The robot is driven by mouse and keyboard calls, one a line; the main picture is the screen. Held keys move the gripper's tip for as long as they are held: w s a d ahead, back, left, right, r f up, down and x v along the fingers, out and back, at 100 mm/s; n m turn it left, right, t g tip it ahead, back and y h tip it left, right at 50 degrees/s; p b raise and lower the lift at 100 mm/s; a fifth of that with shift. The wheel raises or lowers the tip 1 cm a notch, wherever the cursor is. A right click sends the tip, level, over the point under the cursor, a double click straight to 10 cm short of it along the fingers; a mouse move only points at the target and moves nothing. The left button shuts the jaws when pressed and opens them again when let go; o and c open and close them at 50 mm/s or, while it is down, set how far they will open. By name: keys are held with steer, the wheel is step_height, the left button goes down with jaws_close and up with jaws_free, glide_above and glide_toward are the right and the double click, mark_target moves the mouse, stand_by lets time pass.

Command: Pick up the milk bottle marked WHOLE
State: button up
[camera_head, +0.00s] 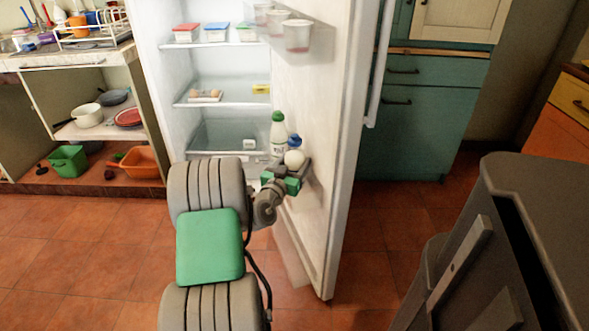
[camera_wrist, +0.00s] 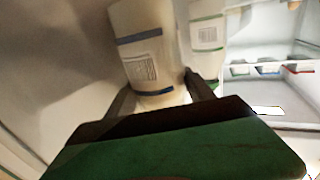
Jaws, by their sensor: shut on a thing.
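A white bottle with blue bands and a printed label (camera_wrist: 142,45) stands between the two fingers of my gripper (camera_wrist: 158,88) in the wrist view. My gripper is shut on it. The word on its label is too small to read. A second white bottle with green bands (camera_wrist: 207,38) is close beside it, to the right of the right finger. In the head view, my gripper (camera_head: 288,176) is at the fridge door's lower shelf. A green-capped bottle (camera_head: 278,131), a blue-capped bottle (camera_head: 295,142) and a white rounded top (camera_head: 294,159) show there; the gripper partly hides them.
The open fridge door (camera_head: 335,130) is close on the right of my gripper. Fridge shelves (camera_head: 215,99) with lidded boxes and an egg tray are to the left. Cups (camera_head: 297,36) sit in the upper door rack. Tiled floor (camera_head: 100,250) is clear at the left.

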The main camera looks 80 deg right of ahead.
jaws_close()
steer(key=shift+r, duration=0.1)
